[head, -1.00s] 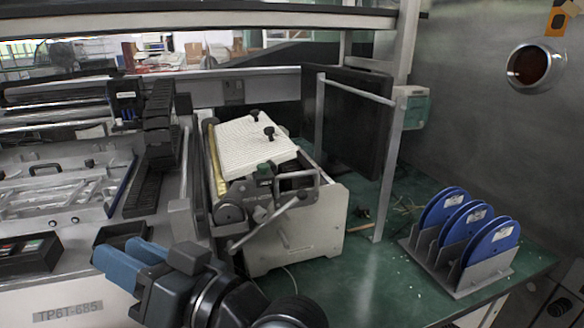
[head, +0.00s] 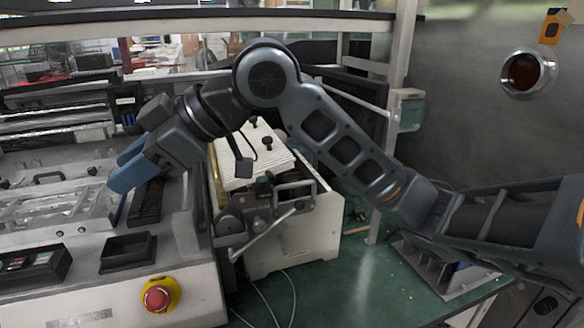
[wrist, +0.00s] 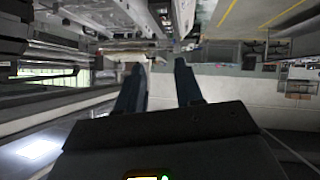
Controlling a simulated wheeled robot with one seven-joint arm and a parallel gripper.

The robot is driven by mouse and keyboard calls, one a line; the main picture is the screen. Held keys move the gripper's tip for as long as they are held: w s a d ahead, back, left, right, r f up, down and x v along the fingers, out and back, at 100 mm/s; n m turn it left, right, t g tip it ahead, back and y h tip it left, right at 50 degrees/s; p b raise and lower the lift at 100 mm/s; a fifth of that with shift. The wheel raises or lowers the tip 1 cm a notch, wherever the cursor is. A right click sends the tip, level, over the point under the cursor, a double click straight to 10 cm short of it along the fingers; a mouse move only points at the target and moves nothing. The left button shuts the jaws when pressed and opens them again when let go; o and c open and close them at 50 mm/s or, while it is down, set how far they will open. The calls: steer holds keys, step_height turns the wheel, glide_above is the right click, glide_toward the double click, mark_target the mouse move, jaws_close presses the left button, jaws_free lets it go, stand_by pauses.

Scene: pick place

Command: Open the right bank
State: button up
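On the right side of the machine, a beige feeder unit (head: 290,246) with a white ribbed top, black knobs and a metal lever (head: 272,228) at its front sits on the green bench; I take this as the right bank. My arm crosses in front of its upper part and hides some of the ribbed top. My gripper (head: 122,168) is to the left of this unit, over the machine's deck, with its blue fingers pointing left. In the wrist view my gripper (wrist: 160,90) has its two dark fingers apart with nothing between them.
A black empty tray (head: 128,254) and a red emergency-stop button (head: 157,296) on a yellow base are at the machine's front. A metal frame post (head: 378,165) stands behind the unit. My arm mostly hides a grey rack (head: 440,275) at the right.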

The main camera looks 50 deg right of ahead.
steer(key=s+d+f+g+h+p, duration=0.1)
steer(key=s+d+g+h, duration=0.3)
steer(key=d, duration=0.7)
steer(key=s+d+g+h+p, duration=0.1)
steer(key=s+d+g+h, duration=0.35)
steer(key=d, duration=0.65)
step_height(320, 180, down, 8)
steer(key=t, duration=0.2)
steer(key=shift+d+h, duration=0.35)
jaws_close()
